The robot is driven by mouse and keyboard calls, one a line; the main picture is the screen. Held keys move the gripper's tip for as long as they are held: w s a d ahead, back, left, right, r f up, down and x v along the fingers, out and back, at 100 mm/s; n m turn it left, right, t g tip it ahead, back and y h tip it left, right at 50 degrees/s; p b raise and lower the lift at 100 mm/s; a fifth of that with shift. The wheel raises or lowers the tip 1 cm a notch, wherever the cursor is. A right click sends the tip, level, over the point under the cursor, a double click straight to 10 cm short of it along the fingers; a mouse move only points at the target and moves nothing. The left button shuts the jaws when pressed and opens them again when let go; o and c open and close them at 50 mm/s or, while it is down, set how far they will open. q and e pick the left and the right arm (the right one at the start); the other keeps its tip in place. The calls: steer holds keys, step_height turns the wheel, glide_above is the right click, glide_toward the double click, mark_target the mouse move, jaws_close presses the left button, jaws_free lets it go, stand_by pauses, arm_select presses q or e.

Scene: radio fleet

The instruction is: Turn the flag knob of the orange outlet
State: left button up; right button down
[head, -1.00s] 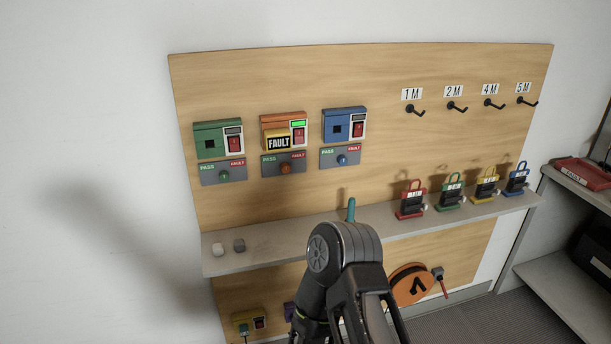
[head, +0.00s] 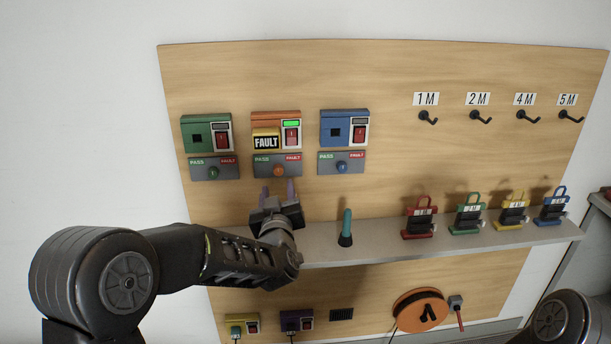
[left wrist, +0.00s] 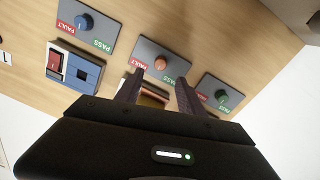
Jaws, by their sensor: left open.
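The orange outlet (head: 275,119) is on the wooden board between a green and a blue outlet. My left gripper (head: 278,190) is open and empty, just below that plate in the head view. In the left wrist view the orange knob (left wrist: 160,63) shows beyond the gap between my fingertips (left wrist: 159,78), apart from them. My right gripper is not in view.
The green knob (head: 213,172) and blue knob (head: 342,167) sit close on either side. The board above the outlets is clear.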

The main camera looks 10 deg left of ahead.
mark_target(278, 172)
arm_select(q)
steer(key=shift+f, duration=0.1)
steer(key=shift+w, duration=0.1)
steer(key=p+x, duration=0.1)
steer(key=x, duration=0.6)
steer(key=shift+w+a, duration=0.15)
steer(key=shift+w, duration=0.15)
jaws_close()
stand_by(0.3)
